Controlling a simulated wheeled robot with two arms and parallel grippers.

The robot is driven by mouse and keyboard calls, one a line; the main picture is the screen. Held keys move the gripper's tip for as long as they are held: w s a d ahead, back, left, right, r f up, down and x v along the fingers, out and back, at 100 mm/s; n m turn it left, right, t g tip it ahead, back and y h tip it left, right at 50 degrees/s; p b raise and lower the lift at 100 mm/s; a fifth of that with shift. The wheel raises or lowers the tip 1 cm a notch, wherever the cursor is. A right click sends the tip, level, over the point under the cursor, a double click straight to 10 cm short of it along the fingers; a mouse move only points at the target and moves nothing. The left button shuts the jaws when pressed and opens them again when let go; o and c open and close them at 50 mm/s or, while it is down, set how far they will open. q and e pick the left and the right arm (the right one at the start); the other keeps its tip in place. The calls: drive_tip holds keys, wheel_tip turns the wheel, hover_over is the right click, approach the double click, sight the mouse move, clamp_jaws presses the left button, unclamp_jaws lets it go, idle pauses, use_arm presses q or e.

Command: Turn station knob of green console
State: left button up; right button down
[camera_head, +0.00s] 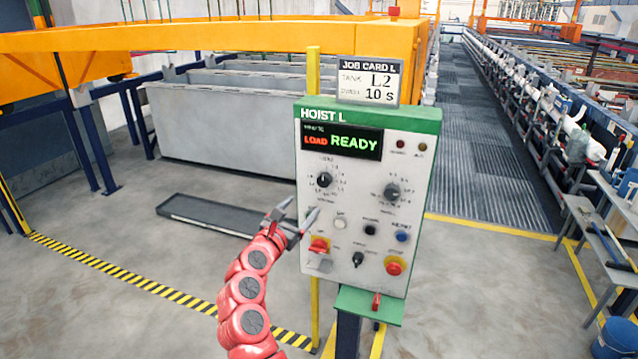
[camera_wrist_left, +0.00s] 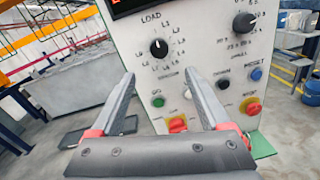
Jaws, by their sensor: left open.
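The green console (camera_head: 350,240) has a white panel, a green top edge reading HOIST L, and a screen (camera_head: 341,143) showing LOAD and READY. The station knob (camera_head: 323,180) is a black dial at the panel's upper left, with LOAD and L labels around it; it also shows in the left wrist view (camera_wrist_left: 159,48), its white mark pointing up and left. My left gripper (camera_head: 296,216) is open and empty, in front of the panel's left edge, below the knob. In the left wrist view its fingers (camera_wrist_left: 159,85) stand apart, with the knob beyond and above them. My right gripper is not in view.
A second black dial (camera_head: 391,192) sits right of the station knob. Buttons, a small switch and red-on-yellow knobs (camera_head: 394,266) fill the lower panel. A job card (camera_head: 368,80) reading L2, 10 S stands on top. A yellow post (camera_head: 314,90) rises behind the console.

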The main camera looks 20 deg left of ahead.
sight(322, 182)
use_arm(q)
drive_tip(key=w, duration=0.3)
drive_tip(key=w+p, duration=0.1)
drive_tip(key=w, duration=0.3)
drive_tip(key=w+d+p, duration=0.1)
drive_tip(key=w, duration=0.3)
drive_tip(key=shift+w+d, duration=0.1)
drive_tip(key=shift+w, duration=0.85)
clamp_jaws()
